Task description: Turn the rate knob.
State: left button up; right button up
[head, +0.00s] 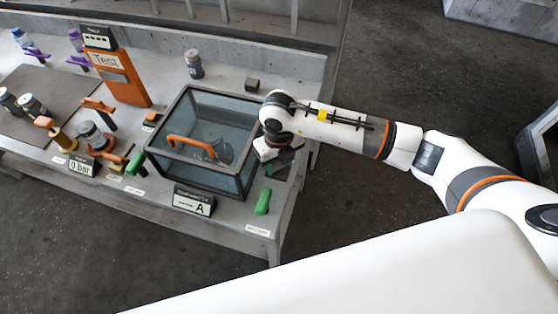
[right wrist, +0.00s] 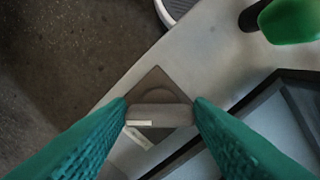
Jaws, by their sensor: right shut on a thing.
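The rate knob (right wrist: 160,115) is a grey bar-shaped grip with a white mark, on a dark square plate (right wrist: 153,78) in the right wrist view. My right gripper (right wrist: 160,113) has green ribbed fingers on both ends of the bar and is shut on it. In the head view my right gripper (head: 276,168) reaches down beside the right side of the glass-walled box, and it hides the knob there. My left gripper is not in view.
The dark-framed glass box (head: 240,187) with an orange handle stands close left of the right gripper. A green handle (head: 262,201) is near the table's front corner. A small dark block (head: 252,84) sits behind. Open floor lies right of the table.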

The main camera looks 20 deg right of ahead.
aim_at(280, 164)
jog(key=n+b, duration=0.3)
jog(key=b, duration=0.1)
jog(key=n+b, duration=0.2)
jog(key=shift+w+d+f+n, duration=0.1)
jog(key=shift+f+n, duration=0.15)
jog(key=shift+n, duration=0.05)
jog(key=shift+r+n+b, duration=0.2)
jog(key=shift+n+b, duration=1.3)
jog(key=shift+b, duration=0.05)
jog(key=o, duration=1)
jog(key=shift+r, duration=0.15)
notch_tip(280, 164, up, 12)
jog(key=shift+b, duration=0.35)
